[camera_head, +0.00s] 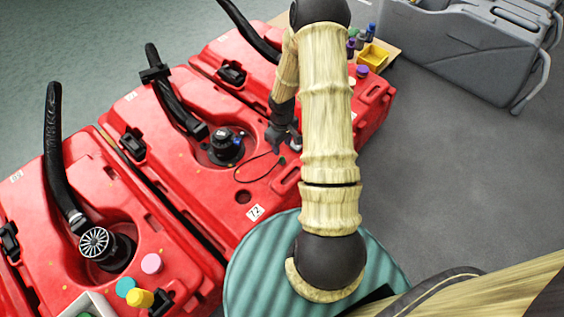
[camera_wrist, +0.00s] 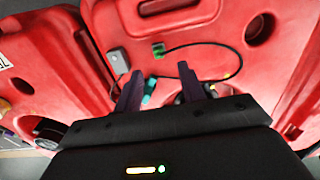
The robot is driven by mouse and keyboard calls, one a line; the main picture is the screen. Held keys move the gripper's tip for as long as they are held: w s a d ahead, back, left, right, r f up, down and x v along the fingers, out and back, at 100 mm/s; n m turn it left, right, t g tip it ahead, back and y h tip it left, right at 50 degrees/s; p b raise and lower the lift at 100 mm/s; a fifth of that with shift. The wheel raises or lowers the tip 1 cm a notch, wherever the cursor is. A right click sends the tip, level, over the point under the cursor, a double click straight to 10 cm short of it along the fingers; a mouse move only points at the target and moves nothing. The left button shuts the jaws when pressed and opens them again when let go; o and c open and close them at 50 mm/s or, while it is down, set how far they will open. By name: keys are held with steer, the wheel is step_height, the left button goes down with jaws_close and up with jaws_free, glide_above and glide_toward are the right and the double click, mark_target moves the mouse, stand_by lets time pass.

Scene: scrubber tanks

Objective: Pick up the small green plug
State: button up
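A small green plug (camera_wrist: 158,49) lies on the red tank at the end of a thin black cable, beyond my fingertips in the wrist view. In the head view the dark cable end (camera_head: 282,161) shows small beside my gripper (camera_head: 284,138). My gripper also shows in the wrist view (camera_wrist: 160,71), with its two dark fingers apart and no plug between their tips. A teal piece (camera_wrist: 149,89) shows beside the left finger; whether it touches the finger I cannot tell.
The red tank (camera_head: 150,115) has a raised black cap (camera_head: 226,145) and a hose close by. A grey box (camera_wrist: 118,60) sits left of the plug. Pink (camera_head: 151,264), teal (camera_head: 126,287) and yellow (camera_head: 140,299) caps stand at lower left. Grey floor is clear at right.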

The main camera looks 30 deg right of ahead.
mark_target(282, 158)
steer(key=shift+f, duration=1.15)
steer(key=shift+b, duration=0.3)
step_height(282, 158, down, 5)
steer(key=b, duration=0.3)
steer(key=shift+w+f, duration=0.15)
steer(key=shift+f, duration=0.05)
steer(key=shift+d+r, duration=0.1)
jaws_close()
